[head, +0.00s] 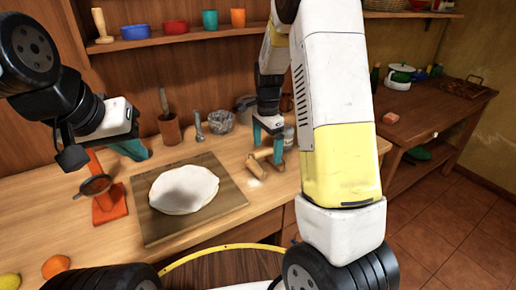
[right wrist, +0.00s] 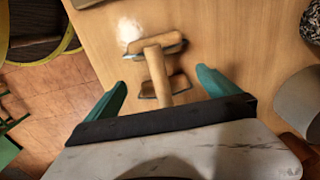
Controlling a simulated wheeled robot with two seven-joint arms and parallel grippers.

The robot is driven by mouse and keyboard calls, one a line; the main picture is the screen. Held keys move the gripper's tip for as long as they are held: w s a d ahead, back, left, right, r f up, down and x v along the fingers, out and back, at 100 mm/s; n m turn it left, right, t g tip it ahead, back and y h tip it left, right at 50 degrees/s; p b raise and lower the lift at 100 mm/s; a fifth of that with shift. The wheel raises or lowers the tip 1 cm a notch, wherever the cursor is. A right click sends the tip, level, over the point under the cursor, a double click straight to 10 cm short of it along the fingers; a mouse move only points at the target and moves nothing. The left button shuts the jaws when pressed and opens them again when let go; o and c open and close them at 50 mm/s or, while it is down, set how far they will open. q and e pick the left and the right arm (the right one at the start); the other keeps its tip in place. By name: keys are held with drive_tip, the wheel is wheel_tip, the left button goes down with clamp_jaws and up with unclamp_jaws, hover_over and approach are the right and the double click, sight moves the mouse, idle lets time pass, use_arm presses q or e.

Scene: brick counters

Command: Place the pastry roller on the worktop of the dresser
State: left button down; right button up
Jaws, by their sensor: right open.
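The pastry roller (head: 256,166) is a pale wooden tool with a roller at each end of a short handle. It appears to rest on the wooden worktop (head: 65,217) below the shelf, right of the dough board. My right gripper (head: 269,133) is open above it. In the right wrist view, the roller (right wrist: 154,60) lies ahead of and partly between the spread teal fingertips (right wrist: 162,78), with no visible finger contact. My left gripper (head: 130,148) is over the left of the worktop; its finger gap is unclear.
A board (head: 155,227) with flat dough (head: 184,189) lies left of the roller. Flour (right wrist: 129,32) lies beside the roller. Another wooden table (head: 430,110) stands at right.

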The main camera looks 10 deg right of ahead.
wheel_tip(320, 180, up, 7)
drive_tip(key=shift+r, duration=0.1)
drive_tip(key=s+r+n+t, duration=0.2)
drive_tip(key=s+r+n, duration=0.2)
drive_tip(key=s, duration=0.4)
drive_tip(key=s+a+r+n+t+y, duration=0.1)
drive_tip(key=s+r+n, duration=0.3)
drive_tip(key=s, duration=0.4)
drive_tip(key=s+a+r+n+t+y, duration=0.1)
drive_tip(key=s+r+n+t, duration=0.2)
drive_tip(key=s+n, duration=0.3)
drive_tip(key=shift+s+a+r+n, duration=0.15)
drive_tip(key=shift+s+r+n, duration=0.15)
drive_tip(key=shift+s+r, duration=0.6)
drive_tip(key=shift+s+f, duration=0.2)
drive_tip(key=shift+s, duration=0.05)
